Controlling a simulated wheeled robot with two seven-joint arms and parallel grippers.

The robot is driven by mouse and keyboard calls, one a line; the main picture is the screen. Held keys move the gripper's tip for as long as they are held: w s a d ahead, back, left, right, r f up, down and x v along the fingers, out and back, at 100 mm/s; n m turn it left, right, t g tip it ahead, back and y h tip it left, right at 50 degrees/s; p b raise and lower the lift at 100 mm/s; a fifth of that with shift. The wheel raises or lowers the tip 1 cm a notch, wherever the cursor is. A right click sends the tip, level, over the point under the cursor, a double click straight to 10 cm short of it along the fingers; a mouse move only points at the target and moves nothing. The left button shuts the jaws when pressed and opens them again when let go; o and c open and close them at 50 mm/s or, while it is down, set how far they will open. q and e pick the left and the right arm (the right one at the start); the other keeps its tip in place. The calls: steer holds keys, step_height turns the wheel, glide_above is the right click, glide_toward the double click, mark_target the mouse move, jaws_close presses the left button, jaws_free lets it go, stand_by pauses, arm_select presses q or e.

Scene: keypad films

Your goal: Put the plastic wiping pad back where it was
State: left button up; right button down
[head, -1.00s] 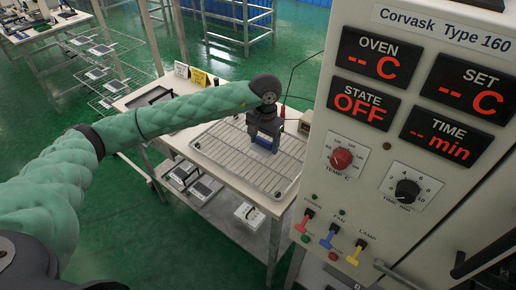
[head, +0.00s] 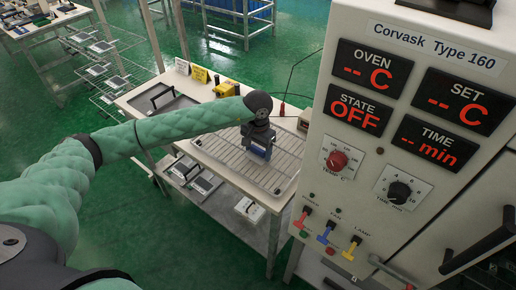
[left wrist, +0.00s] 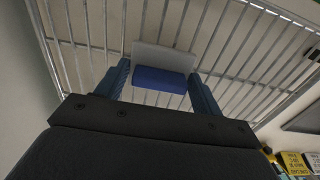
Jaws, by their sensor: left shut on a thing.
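The wiping pad has a blue block and a pale whitish plate. In the left wrist view the blue block (left wrist: 160,78) sits between the fingers of my left gripper (left wrist: 158,72), with the pale plate beyond it. In the head view my left gripper (head: 259,150) points down over the wire rack (head: 222,150), shut on the blue pad (head: 257,153). The rack's bars show behind the pad; I cannot tell whether the pad touches them. My right gripper is not in view.
The rack lies on a table (head: 148,118). The oven's control panel (head: 350,200) stands close on the right. The rack around the pad is bare.

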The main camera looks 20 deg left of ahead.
mark_target(258, 148)
arm_select(q)
steer(key=shift+f, duration=0.1)
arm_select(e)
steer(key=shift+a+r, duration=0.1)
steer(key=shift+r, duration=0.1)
arm_select(q)
steer(key=o, duration=0.9)
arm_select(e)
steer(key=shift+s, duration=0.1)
arm_select(q)
steer(key=shift+o, duration=0.2)
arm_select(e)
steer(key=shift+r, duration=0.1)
arm_select(q)
steer(key=shift+r, duration=0.3)
step_height(258, 148, up, 12)
steer(key=b, duration=0.5)
steer(key=shift+f, duration=0.2)
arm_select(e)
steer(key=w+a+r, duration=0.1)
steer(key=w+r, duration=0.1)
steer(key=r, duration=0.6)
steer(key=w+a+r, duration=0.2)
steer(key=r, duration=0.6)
arm_select(q)
steer(key=shift+s+f, duration=0.1)
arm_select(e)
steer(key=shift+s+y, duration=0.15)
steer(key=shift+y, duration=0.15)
